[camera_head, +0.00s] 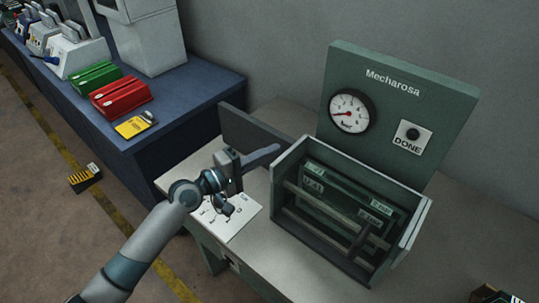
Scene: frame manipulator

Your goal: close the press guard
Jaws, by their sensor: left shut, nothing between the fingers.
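The press is a green-grey machine marked Mecharosa (392,85), with an open-fronted frame box (415,235) holding labelled bars. A dark flat panel (250,128), which looks like the guard, stands out to the left of the box, swung away from its front. My left gripper (272,152) is shut and empty. Its fingers point right, in front of the panel's lower right part and close to the box's left wall. I cannot tell whether they touch the panel. The panel's lower edge is partly hidden behind the gripper. My right gripper is not in view.
A gauge (351,111) and a DONE button (413,134) are on the press back plate. A white sheet (240,222) lies on the bench under my left wrist. A blue table (190,95) with red and green boxes stands at left.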

